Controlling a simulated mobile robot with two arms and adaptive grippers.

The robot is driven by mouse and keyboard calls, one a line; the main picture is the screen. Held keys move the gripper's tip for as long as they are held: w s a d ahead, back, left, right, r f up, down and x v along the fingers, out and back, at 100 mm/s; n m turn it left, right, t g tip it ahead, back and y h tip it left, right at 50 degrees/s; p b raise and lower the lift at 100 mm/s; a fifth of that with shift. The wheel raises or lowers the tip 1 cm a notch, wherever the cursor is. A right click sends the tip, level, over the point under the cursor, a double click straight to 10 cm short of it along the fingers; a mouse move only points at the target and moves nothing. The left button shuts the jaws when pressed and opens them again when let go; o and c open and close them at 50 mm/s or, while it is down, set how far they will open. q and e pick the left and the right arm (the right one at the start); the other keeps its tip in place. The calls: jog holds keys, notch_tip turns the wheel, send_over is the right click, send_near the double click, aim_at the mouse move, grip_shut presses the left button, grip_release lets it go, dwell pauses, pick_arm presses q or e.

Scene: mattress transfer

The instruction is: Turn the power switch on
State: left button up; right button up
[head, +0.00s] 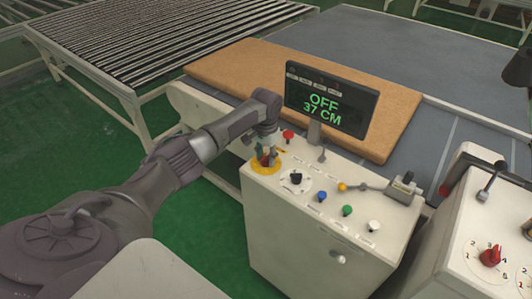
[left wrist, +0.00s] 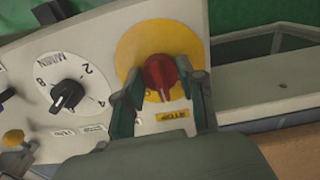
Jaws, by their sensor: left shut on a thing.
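The power switch appears to be the red knob (left wrist: 160,74) on a yellow disc (left wrist: 140,42), which also shows at the left end of the white console (head: 325,262). My left gripper (head: 265,155) is over that disc, with its fingers on either side of the red knob in the left wrist view (left wrist: 162,100). The gripper is shut on the knob and hides part of it. A yellow label marked STOP is beside the knob. The display (head: 331,97) reads OFF and 37 CM.
A black dial (head: 296,178), a red button (head: 288,134), and blue, green and white buttons are close by on the console. A second console (head: 492,215) stands at the right. A brown mattress (head: 235,68) and roller conveyor (head: 155,40) lie behind.

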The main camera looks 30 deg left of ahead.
aim_at(266, 156)
pick_arm(q)
jog(key=m+p, duration=0.1)
jog(key=m, duration=0.3)
jog(key=shift+r+m, duration=0.1)
jog(key=shift+m, duration=0.2)
jog(key=m, duration=0.4)
jog(key=shift+m, duration=0.4)
jog(key=o, duration=1.1)
jog(key=shift+o, duration=0.2)
notch_tip(266, 156, up, 12)
